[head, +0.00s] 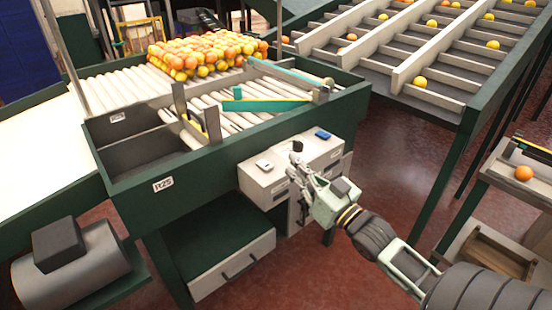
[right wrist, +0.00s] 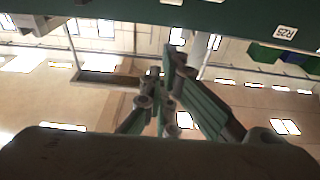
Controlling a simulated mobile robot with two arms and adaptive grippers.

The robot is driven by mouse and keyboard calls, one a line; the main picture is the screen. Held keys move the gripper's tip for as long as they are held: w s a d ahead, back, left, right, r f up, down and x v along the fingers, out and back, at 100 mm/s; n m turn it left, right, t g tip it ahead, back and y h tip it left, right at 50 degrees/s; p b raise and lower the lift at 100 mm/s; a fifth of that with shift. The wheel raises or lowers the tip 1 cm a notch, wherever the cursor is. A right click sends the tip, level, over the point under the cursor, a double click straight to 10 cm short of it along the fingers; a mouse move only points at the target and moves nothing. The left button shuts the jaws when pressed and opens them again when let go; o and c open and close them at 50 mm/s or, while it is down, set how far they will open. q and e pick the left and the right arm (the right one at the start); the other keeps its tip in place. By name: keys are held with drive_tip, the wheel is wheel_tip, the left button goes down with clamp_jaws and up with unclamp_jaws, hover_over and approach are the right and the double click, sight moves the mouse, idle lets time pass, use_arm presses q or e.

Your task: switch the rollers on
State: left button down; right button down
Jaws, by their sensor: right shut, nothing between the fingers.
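The rollers (head: 112,92) lie in a green-framed sorting machine (head: 230,147). A light grey control box (head: 268,184) is on the machine's front side. On its top are a white switch (head: 264,165), a black knob (head: 297,146) and a blue switch (head: 322,134). My right gripper (head: 295,160) is shut and empty, its fingertips close to the black knob; I cannot tell whether they touch it. The shut fingers also show in the right wrist view (right wrist: 165,72), below the green frame (right wrist: 130,12). My left gripper is not in view.
Many oranges (head: 205,56) are heaped at the rollers' far end. A sloped rack (head: 420,55) with scattered oranges stands at the right. A drawer (head: 232,266) is below the machine. A lone orange (head: 523,173) sits on a stand at the right edge.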

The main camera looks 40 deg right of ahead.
wheel_tip(320, 180, up, 2)
drive_tip(key=p, duration=0.3)
hover_over(265, 165)
drive_tip(key=s+d, duration=0.1)
drive_tip(key=s, duration=0.2)
drive_tip(key=shift+w, duration=0.1)
drive_tip(key=f, duration=0.3)
drive_tip(key=shift+s, duration=0.3)
drive_tip(key=shift+s+f, duration=0.2)
drive_tip(key=shift+f, duration=0.5)
